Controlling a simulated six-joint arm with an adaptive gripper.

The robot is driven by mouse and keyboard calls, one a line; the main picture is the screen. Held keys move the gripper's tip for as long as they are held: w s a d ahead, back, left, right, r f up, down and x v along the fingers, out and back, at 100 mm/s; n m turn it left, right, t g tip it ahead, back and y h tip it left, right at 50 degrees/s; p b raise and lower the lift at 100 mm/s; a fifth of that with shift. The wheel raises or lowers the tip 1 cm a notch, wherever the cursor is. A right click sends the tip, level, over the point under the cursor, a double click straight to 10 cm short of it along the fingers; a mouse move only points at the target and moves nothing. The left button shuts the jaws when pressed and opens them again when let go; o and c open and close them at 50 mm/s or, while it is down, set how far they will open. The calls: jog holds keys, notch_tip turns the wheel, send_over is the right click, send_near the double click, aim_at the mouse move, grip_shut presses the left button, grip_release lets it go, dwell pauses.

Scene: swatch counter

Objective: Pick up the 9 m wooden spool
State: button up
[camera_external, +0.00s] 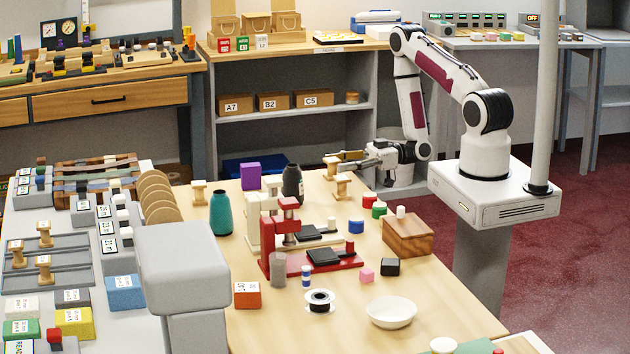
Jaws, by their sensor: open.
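Wooden spools stand on the light wood table: one (341,188) below my gripper, another (330,170) just left of its fingertips, and a third (198,192) farther left. More wooden spools, such as this one (45,235), stand on the grey tray (75,257) at the left. No length marking is readable, so I cannot tell which is the 9 m spool. My gripper (348,161) is open and points left above the far edge of the table. It looks empty; whether it touches a spool cannot be told.
A purple block (250,176), a dark bottle (292,184) and a teal bottle (221,213) stand left of the gripper. A red press (310,262), a wooden box (408,238) and small coloured blocks are nearer. A shelf (290,113) stands behind.

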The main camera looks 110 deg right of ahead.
jog(key=c, duration=1.2)
jog(key=shift+r, duration=0.1)
jog(key=shift+r, duration=4.9)
